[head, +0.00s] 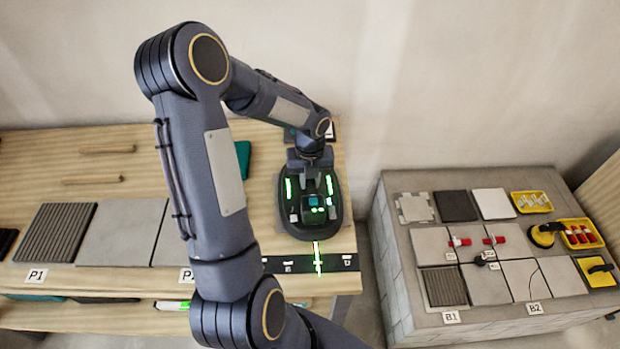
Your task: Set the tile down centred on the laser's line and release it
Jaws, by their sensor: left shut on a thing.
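My left arm rises from the bottom and reaches over the bench. My left gripper (312,203) is over the right end of the bench, its dark rounded body with green lights seen from above. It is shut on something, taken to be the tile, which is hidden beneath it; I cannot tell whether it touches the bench. The laser's line (318,258) shows as a bright green streak just in front of the gripper, crossing a dark lettered strip (335,263). My right gripper is not in view.
A ribbed tile (55,232) and plain grey tiles (118,232) lie left on the wooden bench (40,165). A grey block stand (405,285) at right bears several tiles, yellow trays (531,202) and a yellow-and-black tool (543,236). A gap separates stand and bench.

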